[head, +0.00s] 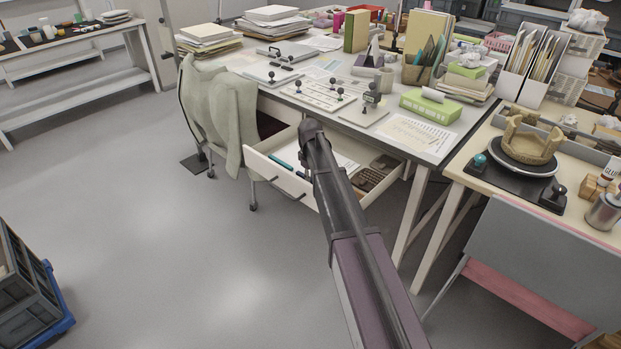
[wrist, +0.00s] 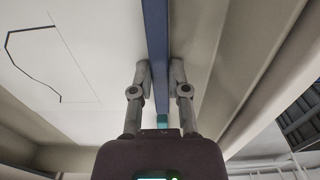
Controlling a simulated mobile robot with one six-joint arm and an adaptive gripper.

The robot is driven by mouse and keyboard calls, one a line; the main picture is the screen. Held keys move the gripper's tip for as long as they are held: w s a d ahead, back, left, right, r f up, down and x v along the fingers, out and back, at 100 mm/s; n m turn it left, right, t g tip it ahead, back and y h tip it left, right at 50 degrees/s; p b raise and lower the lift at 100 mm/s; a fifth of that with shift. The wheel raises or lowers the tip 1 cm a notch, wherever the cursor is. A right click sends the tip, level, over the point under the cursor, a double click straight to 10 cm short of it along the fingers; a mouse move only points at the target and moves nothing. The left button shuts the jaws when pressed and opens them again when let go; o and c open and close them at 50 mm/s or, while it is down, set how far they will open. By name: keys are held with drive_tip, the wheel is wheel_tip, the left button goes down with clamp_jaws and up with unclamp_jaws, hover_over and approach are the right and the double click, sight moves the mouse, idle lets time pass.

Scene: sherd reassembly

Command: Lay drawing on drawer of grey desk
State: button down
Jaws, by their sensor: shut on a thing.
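The drawing (wrist: 75,70), a white sheet with a black outline, fills the left of the wrist view. A blue strip (wrist: 157,40) runs along its right side and passes between my fingers. My gripper (wrist: 160,85) is shut on this strip, one finger on each side. The grey desk (head: 437,150) has its drawer (head: 263,168) pulled open. In the head view my arm reaches over the drawer and hides my gripper. Part of a white sheet (head: 345,162) shows in the drawer beside my arm; whether it is the held drawing I cannot tell.
The drawer holds a teal item (head: 284,163) at left and brown pieces (head: 373,178) at right. A chair with a pale cloth (head: 225,110) stands left of it. The desktop is crowded. A table with a clay vessel (head: 528,140) stands right. The floor (head: 190,245) in front is clear.

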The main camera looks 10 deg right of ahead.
drive_tip(key=c, duration=0.5)
unclamp_jaws()
drive_tip(key=shift+c, duration=0.2)
drive_tip(key=shift+o, duration=0.3)
drive_tip(key=o, duration=0.4)
drive_tip(key=shift+r, duration=0.15)
drive_tip(key=shift+r+p, duration=3.35)
drive_tip(key=shift+p, duration=0.2)
